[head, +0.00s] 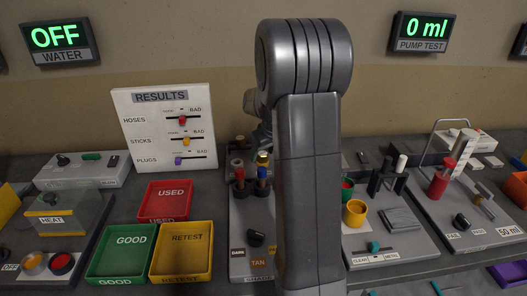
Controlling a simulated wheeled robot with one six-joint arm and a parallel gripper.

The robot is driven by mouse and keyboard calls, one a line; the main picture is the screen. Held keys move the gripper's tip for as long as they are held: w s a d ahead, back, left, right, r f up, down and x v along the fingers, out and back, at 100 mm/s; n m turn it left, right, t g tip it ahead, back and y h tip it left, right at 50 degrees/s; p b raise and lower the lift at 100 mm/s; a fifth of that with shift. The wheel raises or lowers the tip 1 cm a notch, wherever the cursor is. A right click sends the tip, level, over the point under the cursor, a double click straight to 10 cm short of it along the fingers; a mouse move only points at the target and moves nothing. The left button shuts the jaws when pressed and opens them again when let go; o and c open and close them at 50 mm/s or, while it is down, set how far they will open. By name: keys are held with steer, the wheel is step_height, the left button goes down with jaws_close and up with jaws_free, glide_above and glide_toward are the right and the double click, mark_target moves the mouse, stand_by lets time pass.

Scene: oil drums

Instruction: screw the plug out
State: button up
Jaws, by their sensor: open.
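My arm stands large in the middle of the head view and covers much of the bench behind it. My gripper (262,138) shows only in part at the arm's left edge, pointing down over the back of a grey fixture (240,215); its fingers are mostly hidden. The jaws are open. A small brass-coloured piece (262,158) shows just below it. I cannot tell whether this is the plug, or whether the gripper touches it. Red-topped (239,176) and blue-topped (262,173) pieces stand on the fixture in front.
Red USED (166,217), green GOOD (92,279) and yellow RETEST (180,279) trays lie left. The RESULTS board (116,130) stands behind them. Right are a yellow cup (355,213), dark posts (386,182) and a red cylinder (440,182). The displays read OFF (55,38) and 0 ml (426,27).

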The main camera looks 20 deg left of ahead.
jaws_close()
steer(key=n+g, duration=0.1)
steer(key=n, duration=0.2)
steer(key=n+g+b, duration=0.1)
steer(key=n, duration=0.2)
steer(key=shift+w+y, duration=0.15)
steer(key=shift+y, duration=0.15)
steer(key=shift+n+g, duration=0.3)
steer(key=n+g, duration=0.1)
steer(key=n, duration=0.2)
steer(key=n+g, duration=0.1)
steer(key=n, duration=0.2)
steer(key=shift+w+p, duration=0.1)
steer(key=shift+p, duration=0.3)
